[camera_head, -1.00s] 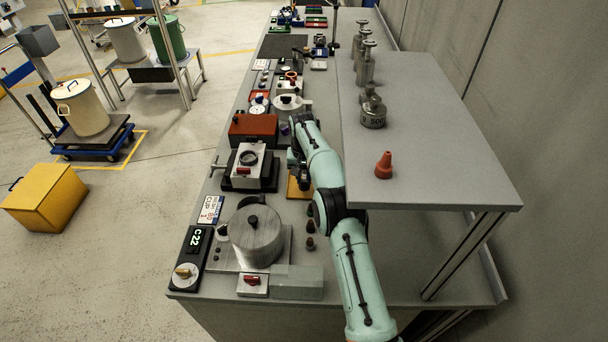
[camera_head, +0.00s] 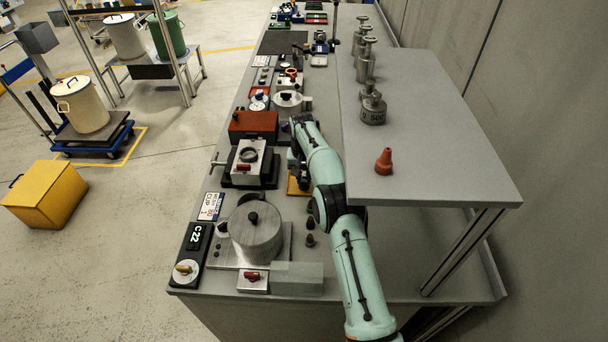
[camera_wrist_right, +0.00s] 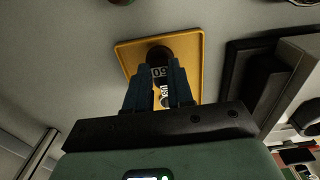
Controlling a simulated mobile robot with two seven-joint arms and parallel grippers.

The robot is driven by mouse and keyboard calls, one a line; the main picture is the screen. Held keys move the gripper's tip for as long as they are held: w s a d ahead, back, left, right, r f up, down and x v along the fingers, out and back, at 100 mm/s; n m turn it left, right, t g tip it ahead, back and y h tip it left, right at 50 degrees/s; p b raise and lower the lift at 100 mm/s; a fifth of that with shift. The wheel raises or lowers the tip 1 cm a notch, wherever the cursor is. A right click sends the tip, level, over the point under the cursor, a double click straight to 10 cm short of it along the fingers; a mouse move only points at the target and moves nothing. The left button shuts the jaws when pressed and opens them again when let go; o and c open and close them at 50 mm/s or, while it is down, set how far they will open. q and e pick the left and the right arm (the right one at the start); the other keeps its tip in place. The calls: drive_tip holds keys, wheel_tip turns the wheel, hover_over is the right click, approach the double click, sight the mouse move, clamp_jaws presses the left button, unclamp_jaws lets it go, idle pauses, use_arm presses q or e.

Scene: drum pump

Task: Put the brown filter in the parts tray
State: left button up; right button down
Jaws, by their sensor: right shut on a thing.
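The brown filter (camera_wrist_right: 158,53) shows in the right wrist view as a dark brown round piece at the tips of my right gripper (camera_wrist_right: 164,72), which is shut on it. Behind it in that view is the yellow-orange parts tray (camera_wrist_right: 194,45), a shallow square with a raised rim. The filter overlaps the tray in the picture; I cannot tell whether it touches the tray floor. In the head view the parts tray (camera_head: 297,189) is partly hidden by my right arm, and the filter and fingertips are not clear. My left gripper is not in view.
Small dark plugs (camera_head: 310,240) stand nearer on the bench. A metal pot (camera_head: 256,235) and a boxy clamp device (camera_head: 247,163) stand left of the arm.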

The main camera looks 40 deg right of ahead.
drive_tip(key=shift+f, duration=0.6)
idle(0.7)
drive_tip(key=shift+f, duration=0.15)
idle(0.8)
drive_tip(key=c, duration=0.6)
unclamp_jaws()
